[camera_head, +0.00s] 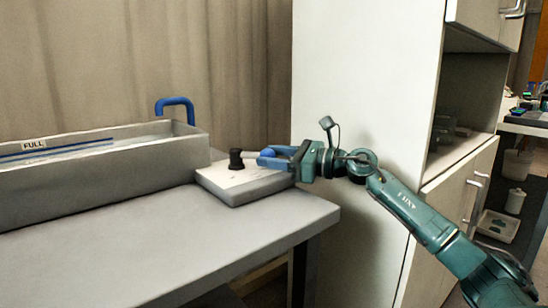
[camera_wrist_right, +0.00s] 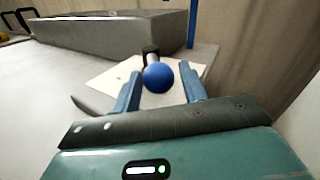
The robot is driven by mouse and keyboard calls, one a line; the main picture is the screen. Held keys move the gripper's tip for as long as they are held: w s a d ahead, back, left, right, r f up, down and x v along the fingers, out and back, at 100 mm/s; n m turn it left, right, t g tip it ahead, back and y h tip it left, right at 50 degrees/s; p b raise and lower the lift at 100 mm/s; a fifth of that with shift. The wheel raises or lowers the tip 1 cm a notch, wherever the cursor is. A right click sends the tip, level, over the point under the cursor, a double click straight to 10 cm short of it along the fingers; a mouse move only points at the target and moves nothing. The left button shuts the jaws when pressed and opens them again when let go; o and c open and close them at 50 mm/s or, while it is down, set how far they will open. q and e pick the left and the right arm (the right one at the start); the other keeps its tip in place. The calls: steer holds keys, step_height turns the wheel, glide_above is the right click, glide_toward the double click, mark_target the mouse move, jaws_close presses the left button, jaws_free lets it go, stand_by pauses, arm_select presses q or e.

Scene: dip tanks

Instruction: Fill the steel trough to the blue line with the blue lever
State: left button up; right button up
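The grey steel trough (camera_head: 95,175) stands on the bench at the left, with a FULL label (camera_head: 34,145) and a blue line (camera_head: 85,146) on its inner far wall. I cannot make out the water level. The blue lever's round knob (camera_wrist_right: 157,77) shows in the right wrist view, in front of a black pivot (camera_head: 236,158) on a pale, low box. My right gripper (camera_wrist_right: 161,84) is open, its blue fingers on either side of the knob with gaps visible. In the head view the gripper (camera_head: 266,158) hides most of the lever. My left gripper is not in view.
A blue bent pipe (camera_head: 176,104) rises at the trough's right end. The pale box (camera_head: 245,183) sits near the right edge of the grey bench (camera_head: 200,238), whose front is clear. A tall white cabinet (camera_head: 365,70) stands close behind my right arm.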

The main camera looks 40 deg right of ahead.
steer(key=shift+o, duration=1)
steer(key=shift+s, duration=0.1)
steer(key=shift+s+d, duration=0.15)
steer(key=shift+s, duration=0.05)
arm_select(q)
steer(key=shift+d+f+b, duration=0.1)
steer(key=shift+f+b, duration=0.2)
steer(key=shift+b, duration=0.3)
arm_select(e)
steer(key=v, duration=1.2)
steer(key=shift+s+d, duration=0.15)
steer(key=shift+s, duration=0.05)
